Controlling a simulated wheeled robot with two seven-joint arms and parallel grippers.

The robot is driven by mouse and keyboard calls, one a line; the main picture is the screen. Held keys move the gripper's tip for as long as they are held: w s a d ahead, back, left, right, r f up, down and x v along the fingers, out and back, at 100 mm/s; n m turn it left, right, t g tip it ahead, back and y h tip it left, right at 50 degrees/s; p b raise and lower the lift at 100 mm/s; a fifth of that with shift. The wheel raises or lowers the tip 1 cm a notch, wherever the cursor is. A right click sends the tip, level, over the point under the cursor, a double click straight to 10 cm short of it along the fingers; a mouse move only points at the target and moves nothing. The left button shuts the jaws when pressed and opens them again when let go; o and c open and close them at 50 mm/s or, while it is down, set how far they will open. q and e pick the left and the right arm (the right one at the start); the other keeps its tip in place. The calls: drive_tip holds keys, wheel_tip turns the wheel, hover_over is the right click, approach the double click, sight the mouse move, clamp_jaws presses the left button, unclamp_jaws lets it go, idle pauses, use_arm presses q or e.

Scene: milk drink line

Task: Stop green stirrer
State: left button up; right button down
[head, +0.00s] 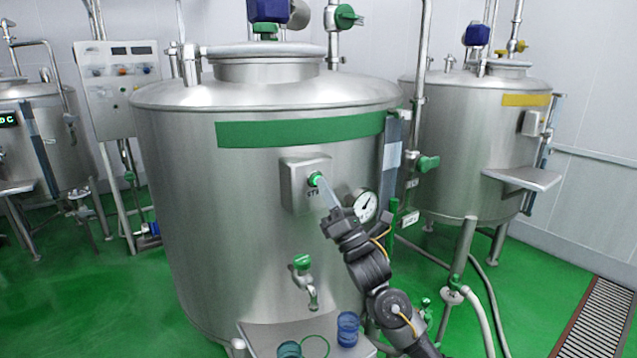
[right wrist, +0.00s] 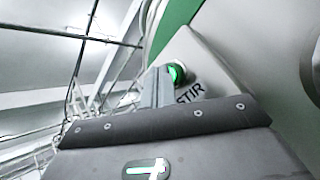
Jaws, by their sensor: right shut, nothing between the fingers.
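The large steel tank (head: 235,215) with a green band (head: 290,131) stands in the middle of the head view. On its front is a grey box with a green stirrer button (head: 316,179). In the right wrist view the button (right wrist: 177,74) glows green beside the lettering "STIR". My right gripper (head: 325,192) is shut and empty, its fingertips right at the button. In the right wrist view the shut fingers (right wrist: 157,88) partly cover the button's left side; I cannot tell whether they touch it. My left gripper is not in view.
A round gauge (head: 365,205) sits just right of my right gripper. Below are a green-handled tap (head: 303,270) and a shelf (head: 262,333) with blue cups (head: 347,329). A yellow-banded tank (head: 470,150) stands right, a control panel (head: 118,85) left.

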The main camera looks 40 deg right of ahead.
drive_tip(key=shift+s, duration=0.9)
drive_tip(key=s, duration=0.6)
drive_tip(key=shift+a, duration=0.1)
idle(0.5)
